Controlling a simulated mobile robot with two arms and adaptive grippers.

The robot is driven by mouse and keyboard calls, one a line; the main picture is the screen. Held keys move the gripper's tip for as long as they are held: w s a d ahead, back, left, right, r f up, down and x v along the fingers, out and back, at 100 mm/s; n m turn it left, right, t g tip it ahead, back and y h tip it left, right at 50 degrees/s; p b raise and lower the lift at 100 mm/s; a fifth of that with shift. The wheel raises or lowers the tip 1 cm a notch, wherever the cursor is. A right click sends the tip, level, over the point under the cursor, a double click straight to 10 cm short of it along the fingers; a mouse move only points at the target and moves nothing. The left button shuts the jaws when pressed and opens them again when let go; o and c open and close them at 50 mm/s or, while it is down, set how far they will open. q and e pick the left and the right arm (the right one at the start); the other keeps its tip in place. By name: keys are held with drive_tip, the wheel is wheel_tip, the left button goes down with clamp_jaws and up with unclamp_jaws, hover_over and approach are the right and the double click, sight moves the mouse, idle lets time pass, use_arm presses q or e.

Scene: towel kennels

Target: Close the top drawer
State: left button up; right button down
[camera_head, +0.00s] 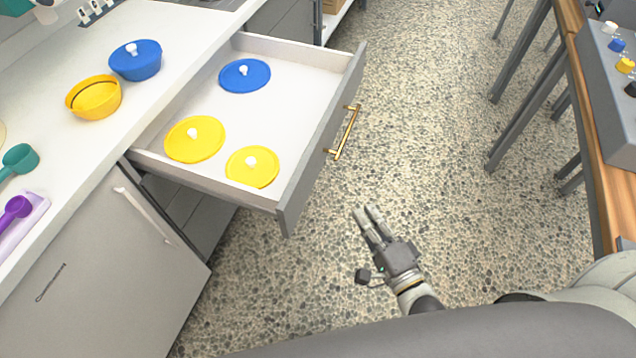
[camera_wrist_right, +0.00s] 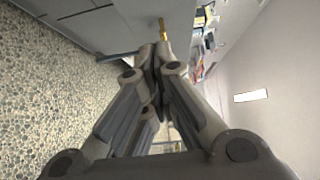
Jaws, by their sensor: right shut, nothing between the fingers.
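The top drawer (camera_head: 284,205) is pulled out from under the white counter, its grey front facing right. Two yellow lids (camera_head: 196,140) and one blue lid (camera_head: 245,76) lie inside it. A brass handle (camera_head: 346,132) is fixed on the drawer front and also shows beyond my fingertips in the right wrist view (camera_wrist_right: 162,30). My right gripper (camera_head: 367,211) is shut and empty, in front of the drawer, to the right of its near corner and below the handle in the picture, apart from both. My left gripper is not in view.
On the counter (camera_head: 60,143) stand a blue pot (camera_head: 136,61), a yellow pot (camera_head: 94,97) and scoops. A lower cabinet door (camera_head: 110,270) is at the left. A wooden table (camera_head: 590,130) is at the right. The speckled floor (camera_head: 430,130) between is clear.

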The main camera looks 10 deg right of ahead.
drive_tip(key=p, duration=0.1)
approach(319, 158)
drive_tip(key=w+d, duration=0.1)
drive_tip(key=d, duration=0.2)
drive_tip(key=shift+w+a, duration=1.65)
drive_tip(key=shift+a, duration=0.3)
